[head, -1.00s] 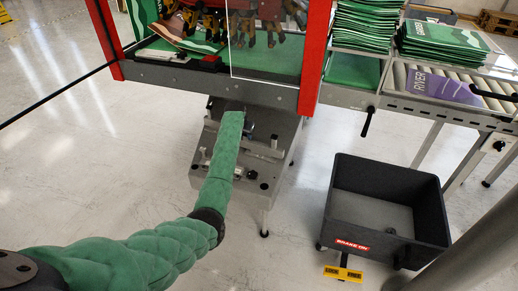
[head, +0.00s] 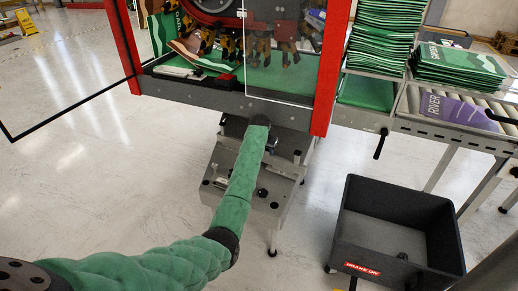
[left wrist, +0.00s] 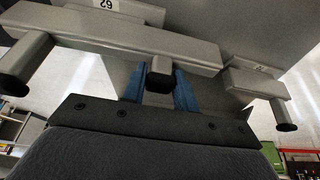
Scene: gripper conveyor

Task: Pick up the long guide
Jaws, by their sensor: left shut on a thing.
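A long grey bar with a number label, which looks like the long guide (left wrist: 110,38), spans the upper left of the left wrist view, with a round-ended peg at its left end. My left gripper (left wrist: 159,88) has its blue fingers on either side of a dark block under this bar, shut on it. A shorter grey bar (left wrist: 255,85) with its own label and peg is to the right. In the head view my left gripper (head: 263,141) is at the upper part of a grey stand (head: 285,188) below the machine; my green-sleeved arm hides most of it. My right gripper is out of view.
The red-framed machine (head: 334,70) with its open clear door stands above the stand. A dark bin (head: 395,225) is on the floor to the right, below a roller conveyor (head: 455,120) with stacked green bags (head: 455,65). The floor at left is clear.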

